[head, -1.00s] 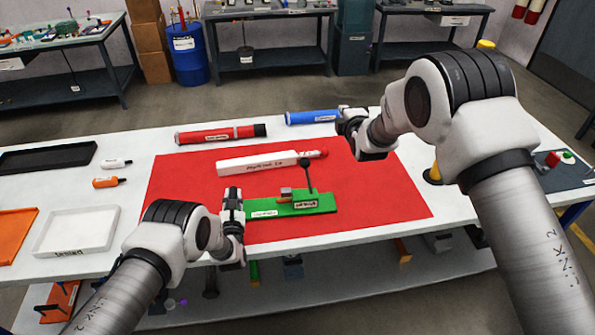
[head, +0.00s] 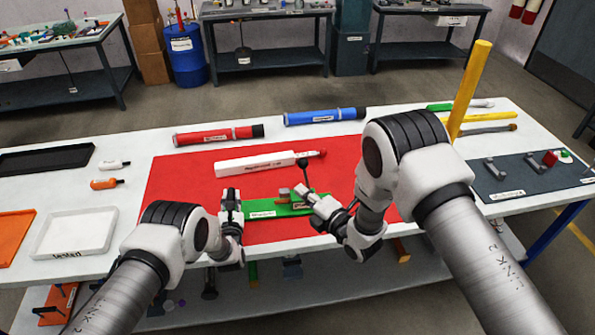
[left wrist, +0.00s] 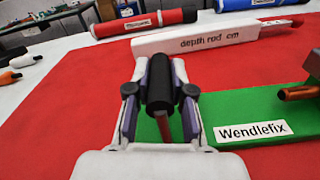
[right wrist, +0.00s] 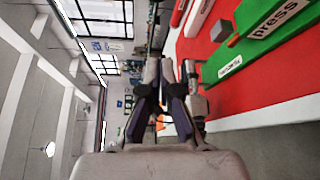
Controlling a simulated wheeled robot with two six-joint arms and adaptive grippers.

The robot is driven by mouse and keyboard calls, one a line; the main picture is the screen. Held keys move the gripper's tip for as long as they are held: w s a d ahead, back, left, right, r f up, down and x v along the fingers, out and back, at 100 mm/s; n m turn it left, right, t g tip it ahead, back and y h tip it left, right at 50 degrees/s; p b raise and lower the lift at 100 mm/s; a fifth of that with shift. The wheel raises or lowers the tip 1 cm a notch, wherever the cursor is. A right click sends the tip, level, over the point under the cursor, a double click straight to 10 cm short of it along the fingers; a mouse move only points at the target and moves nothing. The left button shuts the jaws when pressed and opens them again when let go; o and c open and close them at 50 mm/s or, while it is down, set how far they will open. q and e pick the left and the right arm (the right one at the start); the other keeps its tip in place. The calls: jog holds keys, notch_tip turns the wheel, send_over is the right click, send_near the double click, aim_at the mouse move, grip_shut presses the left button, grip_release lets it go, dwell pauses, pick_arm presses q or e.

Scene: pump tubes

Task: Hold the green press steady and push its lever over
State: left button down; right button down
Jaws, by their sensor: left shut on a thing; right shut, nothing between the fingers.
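The green press (head: 262,209) lies on the red mat (head: 185,188); its lever with a dark knob (head: 303,161) stands nearly upright. My left gripper (head: 230,201) is at the press's left end. In the left wrist view it is shut on a black upright grip (left wrist: 161,84) beside the green base (left wrist: 240,112). My right gripper (head: 312,194) is shut and empty, close to the lever on its right side, covering the press's right end in the head view. Whether it touches the lever I cannot tell. The right wrist view shows the press (right wrist: 245,50) at upper right.
A white depth rod (head: 255,165) lies behind the press. Red (head: 215,136) and blue (head: 325,117) tubes lie along the far edge. A tall yellow post (head: 468,90) rises at right, near a dark tool mat (head: 540,182). A white tray (head: 75,231) is at left.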

jog(key=r+x, duration=0.1)
jog(key=x, duration=0.8)
jog(key=d, duration=0.2)
jog(key=w+d, duration=0.1)
jog(key=d, duration=0.1)
jog(key=shift+d, duration=0.15)
